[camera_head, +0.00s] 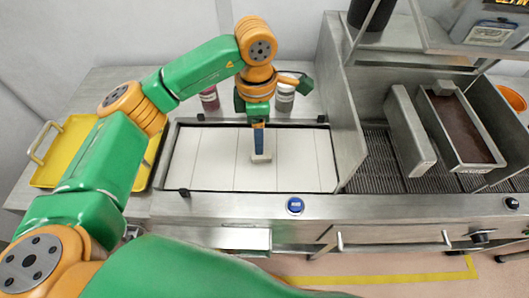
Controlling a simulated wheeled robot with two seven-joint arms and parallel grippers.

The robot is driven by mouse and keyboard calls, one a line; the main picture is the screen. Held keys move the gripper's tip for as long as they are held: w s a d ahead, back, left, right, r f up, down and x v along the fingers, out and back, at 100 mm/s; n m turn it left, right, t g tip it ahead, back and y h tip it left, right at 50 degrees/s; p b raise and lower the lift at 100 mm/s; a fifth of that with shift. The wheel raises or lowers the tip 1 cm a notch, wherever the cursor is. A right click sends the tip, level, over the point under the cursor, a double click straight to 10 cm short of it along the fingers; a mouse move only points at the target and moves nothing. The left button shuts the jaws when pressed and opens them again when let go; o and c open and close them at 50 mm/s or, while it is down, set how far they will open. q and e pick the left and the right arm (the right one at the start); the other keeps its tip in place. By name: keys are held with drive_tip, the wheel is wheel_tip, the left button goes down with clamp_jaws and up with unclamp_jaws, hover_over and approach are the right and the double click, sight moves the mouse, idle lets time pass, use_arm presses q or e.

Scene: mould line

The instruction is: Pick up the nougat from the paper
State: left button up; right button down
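White paper (210,165) lies in a recessed metal bed, marked off by thin lines into several strips. A small pale block, which looks like the nougat (261,159), is at the middle of the paper. My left gripper (259,150) points straight down at the block, with its dark blue finger against or just above the block's top. The fingers are seen edge-on, so I cannot tell whether they are open or shut on it. My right gripper is not in view.
Two jars (209,98) (285,95) stand behind the bed. A metal side wall (347,120) rises at the bed's right, beside a dark slatted conveyor (380,150) and a brown-filled trough (459,128). A yellow tray (75,145) lies at the left. A blue button (295,205) sits on the front edge.

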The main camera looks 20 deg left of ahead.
sight(261, 157)
use_arm(q)
drive_tip(key=shift+s+a+f+p, duration=0.1)
drive_tip(key=shift+s+f+p, duration=0.5)
drive_tip(key=shift+f+p, duration=0.45)
wheel_tip(261, 157, down, 3)
drive_tip(key=shift+f+p, duration=0.15)
drive_tip(key=shift+p, duration=0.4)
drive_tip(key=shift+w+f, duration=0.15)
drive_tip(key=shift+f, duration=0.25)
clamp_jaws()
